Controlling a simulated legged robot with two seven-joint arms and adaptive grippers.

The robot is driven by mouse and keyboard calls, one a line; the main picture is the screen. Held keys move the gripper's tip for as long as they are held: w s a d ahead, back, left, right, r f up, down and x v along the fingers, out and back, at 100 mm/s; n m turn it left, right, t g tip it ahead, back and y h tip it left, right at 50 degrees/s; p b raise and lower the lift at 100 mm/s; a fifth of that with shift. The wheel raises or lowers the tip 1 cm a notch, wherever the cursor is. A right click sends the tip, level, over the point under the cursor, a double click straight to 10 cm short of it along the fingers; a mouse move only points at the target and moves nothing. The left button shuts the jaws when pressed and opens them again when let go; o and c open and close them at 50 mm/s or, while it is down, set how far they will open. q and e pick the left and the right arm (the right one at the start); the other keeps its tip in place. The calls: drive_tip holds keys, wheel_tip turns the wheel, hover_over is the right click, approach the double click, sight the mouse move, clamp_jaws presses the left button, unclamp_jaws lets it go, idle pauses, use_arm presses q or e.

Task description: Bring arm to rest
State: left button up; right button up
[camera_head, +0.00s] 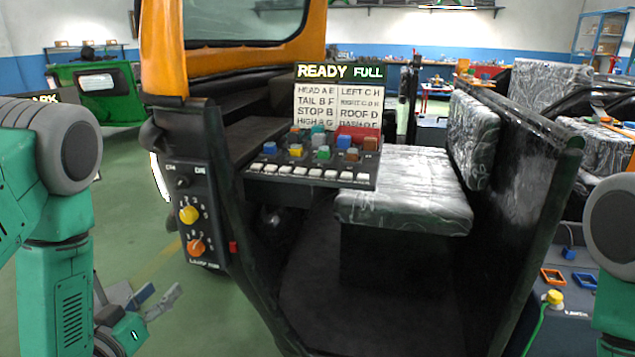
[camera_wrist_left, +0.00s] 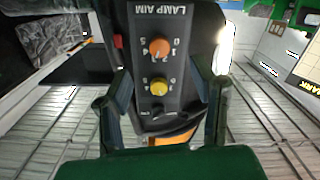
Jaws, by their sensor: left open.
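My left arm (camera_head: 55,230) comes in from the left in the head view and hangs down. My left gripper (camera_head: 155,302) is low at the lower left, apart from the lamp panel to its upper right. It is open and empty. In the left wrist view the two fingers of the left gripper (camera_wrist_left: 162,105) stand apart, with the lamp panel (camera_wrist_left: 158,65) seen between them. The panel has an orange knob (camera_wrist_left: 159,47) and a yellow knob (camera_wrist_left: 158,88). In the head view only part of my right arm (camera_head: 612,240) shows at the right edge; its gripper is out of view.
The rickshaw's front post with the lamp panel (camera_head: 197,215) stands close right of my left gripper. A button tray (camera_head: 310,172) sits beneath a sign (camera_head: 338,95) reading READY FULL. A padded seat (camera_head: 405,190) is behind. Green floor (camera_head: 125,225) is clear at left.

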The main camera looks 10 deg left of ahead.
use_arm(q)
drive_tip(key=s+d+f+m+g+p, duration=0.1)
drive_tip(key=s+d+f+g+p, duration=0.55)
drive_tip(key=s+f+g, duration=0.4)
drive_tip(key=s+d+g+p, duration=0.1)
drive_tip(key=s+g, duration=0.2)
drive_tip(key=s, duration=0.5)
drive_tip(key=s+d+m+g+y+p, duration=0.1)
drive_tip(key=s+d+g, duration=0.1)
drive_tip(key=s, duration=0.6)
drive_tip(key=shift+s+d+f+g+p, duration=0.3)
drive_tip(key=shift+s+f+g+p, duration=0.1)
drive_tip(key=shift+g, duration=0.35)
drive_tip(key=shift+w, duration=0.1)
drive_tip(key=shift+c, duration=0.2)
